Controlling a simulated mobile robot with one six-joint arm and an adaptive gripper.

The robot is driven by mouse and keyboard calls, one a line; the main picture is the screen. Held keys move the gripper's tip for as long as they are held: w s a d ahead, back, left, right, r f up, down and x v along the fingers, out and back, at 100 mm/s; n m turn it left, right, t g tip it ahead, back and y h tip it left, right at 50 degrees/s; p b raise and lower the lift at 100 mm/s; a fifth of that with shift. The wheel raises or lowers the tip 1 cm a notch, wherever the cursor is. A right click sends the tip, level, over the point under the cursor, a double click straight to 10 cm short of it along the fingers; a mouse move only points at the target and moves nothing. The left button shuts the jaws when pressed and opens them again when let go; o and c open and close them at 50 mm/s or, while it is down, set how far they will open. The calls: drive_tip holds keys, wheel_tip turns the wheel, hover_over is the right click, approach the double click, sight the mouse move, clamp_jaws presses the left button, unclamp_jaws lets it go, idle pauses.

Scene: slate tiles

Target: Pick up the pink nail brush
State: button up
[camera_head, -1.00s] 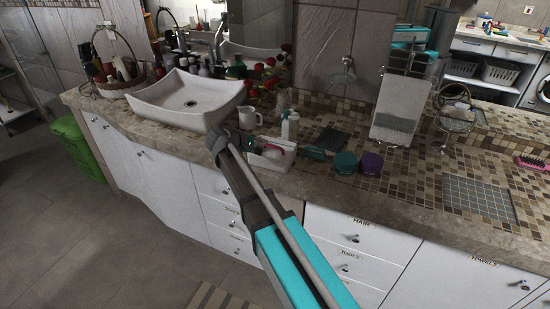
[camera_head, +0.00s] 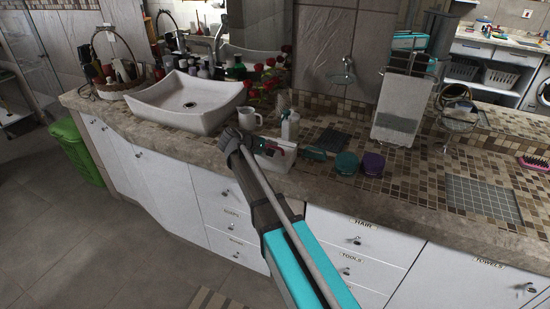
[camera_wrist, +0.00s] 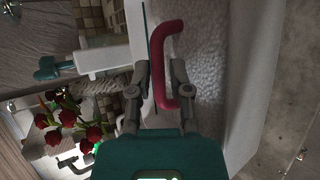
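The pink nail brush (camera_wrist: 158,52) shows in the wrist view as a bent pink handle, beside a white textured surface. In the head view a small reddish-pink patch (camera_head: 274,147) shows at the white tray (camera_head: 276,161), partly hidden by my arm. My gripper (camera_wrist: 160,68) has its two grey fingers apart, one on each side of the handle's long bar. I see no clear contact on both sides. In the head view my gripper's fingers are too hidden and small to make out.
A white pump bottle (camera_head: 290,127) and a white mug (camera_head: 249,118) stand behind the tray. Teal (camera_head: 346,163) and purple (camera_head: 372,163) jars stand right of it. A white basin (camera_head: 190,103) is at left. Another pink brush-like thing (camera_head: 534,163) lies far right.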

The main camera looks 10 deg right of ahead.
drive_tip(key=shift+w+d+f, duration=0.15)
drive_tip(key=shift+d+f, duration=0.1)
drive_tip(key=shift+d, duration=0.05)
idle(0.4)
clamp_jaws()
